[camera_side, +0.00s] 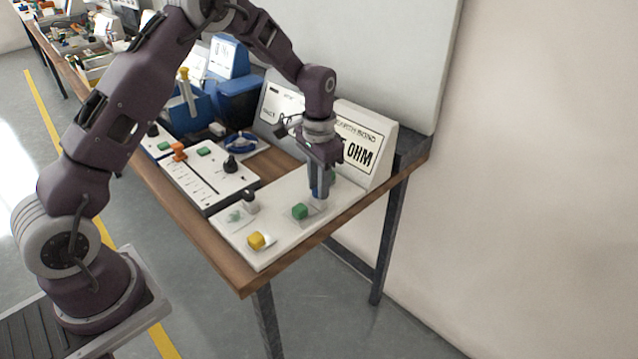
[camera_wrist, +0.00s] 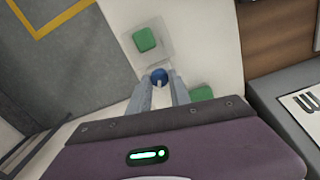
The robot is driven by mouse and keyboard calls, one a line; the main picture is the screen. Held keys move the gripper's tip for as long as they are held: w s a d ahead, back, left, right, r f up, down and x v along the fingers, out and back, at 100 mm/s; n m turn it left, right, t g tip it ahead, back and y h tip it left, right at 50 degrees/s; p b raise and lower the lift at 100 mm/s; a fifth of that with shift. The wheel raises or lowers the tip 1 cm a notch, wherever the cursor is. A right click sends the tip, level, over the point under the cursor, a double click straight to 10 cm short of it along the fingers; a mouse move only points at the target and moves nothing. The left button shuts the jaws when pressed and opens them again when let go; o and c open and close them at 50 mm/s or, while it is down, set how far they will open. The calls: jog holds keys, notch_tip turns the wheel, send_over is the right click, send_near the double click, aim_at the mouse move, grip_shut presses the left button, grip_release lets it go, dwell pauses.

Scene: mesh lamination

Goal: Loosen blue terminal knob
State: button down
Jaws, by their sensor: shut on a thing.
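The blue terminal knob (camera_wrist: 159,75) shows in the wrist view between the fingertips of my gripper (camera_wrist: 159,84). In the side view my gripper (camera_side: 319,192) points down at the white panel (camera_side: 276,226), near its back right part. Its fingers are shut on the blue knob (camera_side: 315,192), which they mostly hide there. A green knob (camera_side: 300,211) stands on the panel just in front of my gripper. It also shows in the wrist view, above the blue knob (camera_wrist: 145,39). A second green knob (camera_wrist: 201,94) is partly hidden beside my right finger.
A yellow knob (camera_side: 256,240) and a black-topped knob (camera_side: 250,199) stand on the same panel. A white control box (camera_side: 208,180) stands to the left. The wooden table edge (camera_side: 262,281) is in front.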

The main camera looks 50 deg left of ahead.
jog(key=n, duration=1.1)
jog(key=shift+n, duration=0.4)
jog(key=n, duration=0.6)
jog(key=shift+a, duration=0.1)
jog(key=n, duration=0.5)
jog(key=shift+n, duration=0.3)
jog(key=shift+s, duration=0.1)
jog(key=c, duration=1.2)
grip_release()
